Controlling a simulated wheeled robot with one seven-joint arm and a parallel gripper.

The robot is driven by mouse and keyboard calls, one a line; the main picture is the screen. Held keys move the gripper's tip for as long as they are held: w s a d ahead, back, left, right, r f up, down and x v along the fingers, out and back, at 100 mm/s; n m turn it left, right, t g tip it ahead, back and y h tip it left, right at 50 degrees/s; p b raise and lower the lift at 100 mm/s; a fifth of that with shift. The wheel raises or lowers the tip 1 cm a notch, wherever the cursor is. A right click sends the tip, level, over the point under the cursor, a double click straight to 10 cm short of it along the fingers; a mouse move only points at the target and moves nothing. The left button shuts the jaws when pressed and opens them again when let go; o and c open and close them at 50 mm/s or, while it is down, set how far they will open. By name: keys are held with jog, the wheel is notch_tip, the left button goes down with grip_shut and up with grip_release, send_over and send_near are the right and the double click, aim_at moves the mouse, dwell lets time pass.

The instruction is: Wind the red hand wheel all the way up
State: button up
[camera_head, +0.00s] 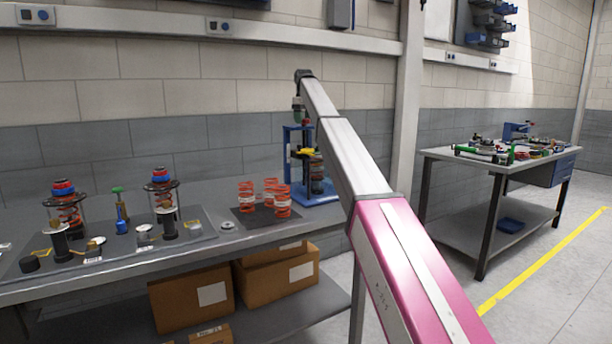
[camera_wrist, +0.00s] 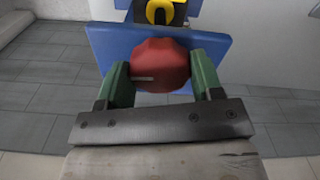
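The red hand wheel (camera_wrist: 160,65) is a scalloped knob with a pale mark, in the middle of the wrist view, in front of a blue plate (camera_wrist: 105,45). My gripper (camera_wrist: 160,75) has its green fingers on both sides of the wheel, and they look pressed against its rim. In the head view my gripper (camera_head: 298,112) points down at the top of a blue press-like stand (camera_head: 291,150) on the bench. A yellow part (camera_wrist: 160,11) shows beyond the plate in the wrist view.
Orange-red springs (camera_head: 246,196) stand on a dark mat left of the stand. Two spring assemblies (camera_head: 66,205) stand farther left on the bench (camera_head: 240,240). Cardboard boxes (camera_head: 190,295) are on the shelf below. A second bench (camera_head: 440,155) stands at right, past open floor.

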jog(key=n, duration=3.2)
jog(key=shift+s, duration=0.1)
jog(key=shift+c, duration=1.4)
jog(key=n, duration=0.7)
jog(key=shift+n, duration=0.4)
jog(key=n, duration=0.9)
jog(key=shift+n, duration=0.3)
jog(key=o, duration=0.8)
jog(key=shift+o, duration=0.2)
